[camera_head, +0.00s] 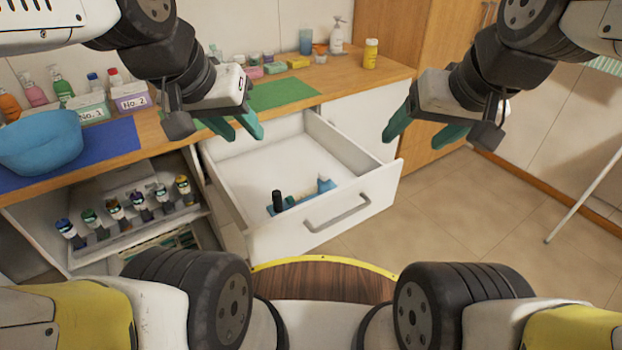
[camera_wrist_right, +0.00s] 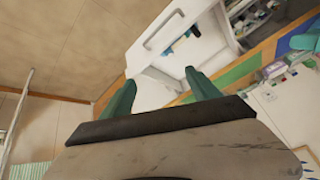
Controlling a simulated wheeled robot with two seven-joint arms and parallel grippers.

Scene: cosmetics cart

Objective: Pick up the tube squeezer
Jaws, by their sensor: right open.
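An open white drawer (camera_head: 255,188) holds a few small things near its front: a dark upright item (camera_head: 277,201), a light blue item (camera_head: 325,184) and a teal piece between them. I cannot tell for sure which is the tube squeezer. In the right wrist view the drawer (camera_wrist_right: 165,30) shows beyond the fingers, with the blue and dark items inside. My left gripper (camera_head: 244,136) is open and empty above the drawer's back left. My right gripper (camera_head: 413,143) is open and empty, to the right of the drawer and higher; its fingers also show in the wrist view (camera_wrist_right: 160,76).
The counter above carries a blue bowl (camera_head: 40,143), a green mat (camera_head: 280,94), labelled boxes (camera_head: 131,101), bottles and a yellow jar (camera_head: 370,53). The floor to the right is clear except for a thin pole (camera_head: 580,200).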

